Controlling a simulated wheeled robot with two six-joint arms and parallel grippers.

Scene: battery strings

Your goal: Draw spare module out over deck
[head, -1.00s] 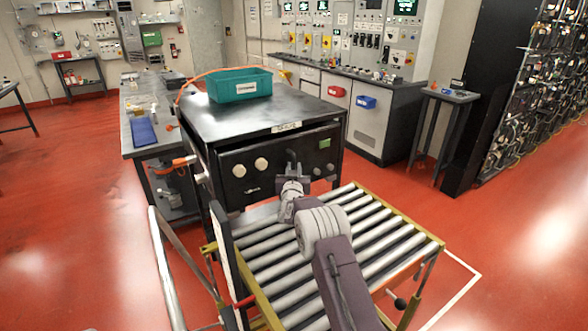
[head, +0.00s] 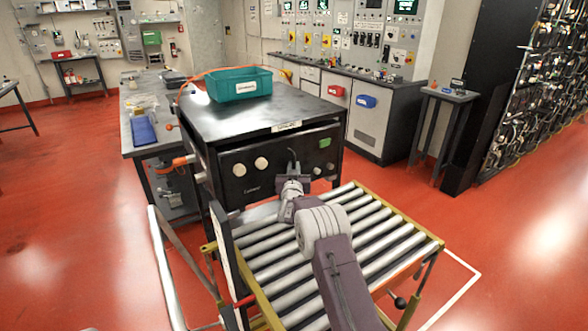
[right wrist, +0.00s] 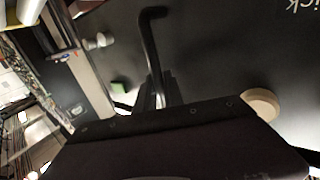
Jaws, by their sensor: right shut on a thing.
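The spare module shows as a black front panel (head: 270,178) with cream knobs and a green tag, set under the top of the dark cabinet (head: 245,118). My right gripper (head: 292,180) is at the panel and shut on its black handle (head: 291,157). In the right wrist view the bent handle (right wrist: 152,50) rises from between the jaws, close to the dark panel (right wrist: 215,50). The deck of steel rollers (head: 340,240) lies in front of the cabinet, under my right arm. My left gripper is not in view.
A teal bin (head: 240,84) and an orange cable sit on the cabinet top. A workbench (head: 130,125) adjoins on the left. A yellow frame (head: 418,225) edges the roller deck. Most rollers are bare. Red floor is open on both sides.

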